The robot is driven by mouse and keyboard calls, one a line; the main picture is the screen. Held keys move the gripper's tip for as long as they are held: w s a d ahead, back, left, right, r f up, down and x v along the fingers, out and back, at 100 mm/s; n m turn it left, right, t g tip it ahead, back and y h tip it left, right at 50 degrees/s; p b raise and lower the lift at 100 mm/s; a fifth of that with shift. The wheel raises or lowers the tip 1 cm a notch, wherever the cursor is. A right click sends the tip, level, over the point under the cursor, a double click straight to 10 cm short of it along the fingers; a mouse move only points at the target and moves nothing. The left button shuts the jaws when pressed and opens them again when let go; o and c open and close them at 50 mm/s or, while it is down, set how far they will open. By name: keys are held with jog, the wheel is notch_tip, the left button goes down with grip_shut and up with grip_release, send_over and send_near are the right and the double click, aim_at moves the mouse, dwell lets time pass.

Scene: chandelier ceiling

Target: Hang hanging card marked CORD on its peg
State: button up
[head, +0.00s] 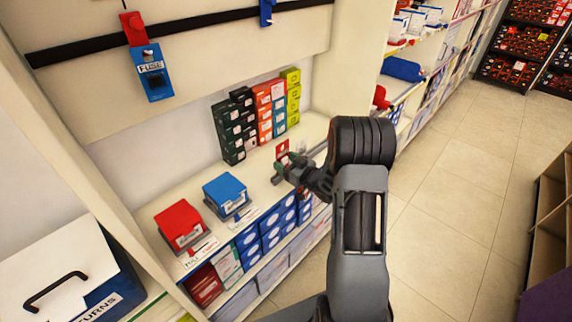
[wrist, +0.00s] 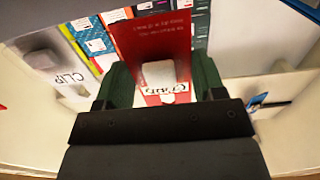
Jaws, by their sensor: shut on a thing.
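My gripper (head: 283,170) is low over the shelf board at the right end, in front of the stacked boxes. It is shut on a red card (wrist: 152,42), whose white label is upside down and seems to read CORD. The card stands up between the green fingers in the wrist view; only a little of the red card (head: 282,149) shows in the head view. A black rail (head: 85,46) runs along the upper panel. A red peg holder (head: 133,28) on it carries a blue FUSE card (head: 153,73).
Green, orange and yellow boxes (head: 263,110) stand at the back of the shelf. A red box (head: 180,224) and a blue box (head: 225,192) sit left of my gripper. A CLIP label (wrist: 70,78) shows in the wrist view. A RETURNS bin (head: 95,290) is lower left.

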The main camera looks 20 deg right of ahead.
jog(key=shift+s+r, duration=0.1)
jog(key=shift+r, duration=0.35)
jog(key=r+p+v, duration=0.1)
jog(key=v, duration=0.9)
jog(key=shift+r, duration=0.2)
dwell(0.5)
